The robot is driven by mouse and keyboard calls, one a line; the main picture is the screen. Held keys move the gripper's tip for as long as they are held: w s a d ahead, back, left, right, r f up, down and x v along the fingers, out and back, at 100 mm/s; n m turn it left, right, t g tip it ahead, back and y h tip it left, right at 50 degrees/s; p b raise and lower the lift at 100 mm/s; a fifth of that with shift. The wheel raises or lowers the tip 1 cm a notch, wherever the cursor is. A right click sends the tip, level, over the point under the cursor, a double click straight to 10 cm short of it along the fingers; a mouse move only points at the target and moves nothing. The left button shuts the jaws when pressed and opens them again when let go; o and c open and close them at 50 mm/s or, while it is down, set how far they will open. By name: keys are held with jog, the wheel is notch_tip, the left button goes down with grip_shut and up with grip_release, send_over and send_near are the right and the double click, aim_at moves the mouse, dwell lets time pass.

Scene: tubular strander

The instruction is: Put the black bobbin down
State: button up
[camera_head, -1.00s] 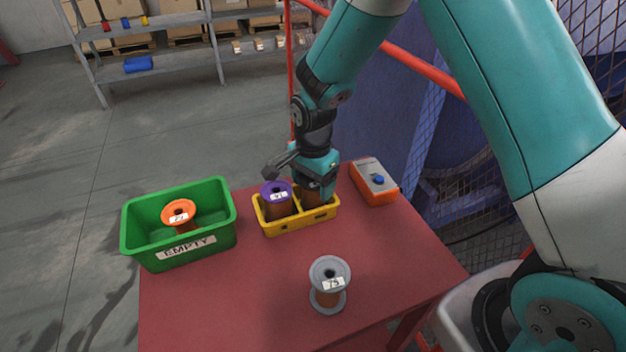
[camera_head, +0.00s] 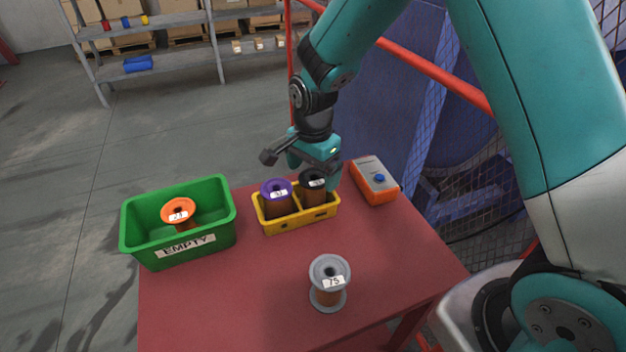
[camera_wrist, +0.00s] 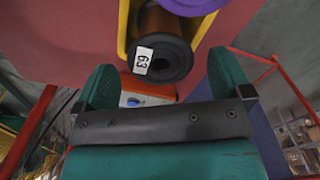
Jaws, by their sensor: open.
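The black bobbin (camera_head: 314,186) stands upright in the right compartment of the yellow tray (camera_head: 300,224), beside the purple bobbin (camera_head: 277,198) in the left compartment. In the wrist view the black bobbin (camera_wrist: 162,58) carries a white label reading 63 and lies beyond my fingers. My gripper (camera_head: 312,172) is just above and behind the black bobbin. In the wrist view my gripper (camera_wrist: 168,88) has its two teal fingers wide apart with nothing between them. The bobbin's lower end is hidden by the tray wall.
A green bin (camera_head: 146,252) labelled EMPTY holds an orange bobbin (camera_head: 178,212) at left. A grey bobbin (camera_head: 329,284) stands near the front of the red table (camera_head: 230,300). An orange control box (camera_head: 375,182) with a blue button sits right of the tray. A red rail and mesh stand behind.

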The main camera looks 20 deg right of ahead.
notch_tip(320, 180, up, 9)
jog(key=s+a+r+n+y, duration=0.2)
jog(key=s+r+n, duration=0.2)
jog(key=s+n, duration=0.6)
jog(key=s+a+r+n+y, duration=0.2)
jog(key=s+r+n, duration=0.2)
jog(key=s+n, duration=0.5)
jog(key=s+b, duration=0.1)
jog(key=s, duration=0.4)
jog(key=shift+s+a+r+n, duration=0.15)
jog(key=shift+s+a+n, duration=0.15)
jog(key=shift+s+n, duration=0.1)
jog(key=shift+d, duration=0.25)
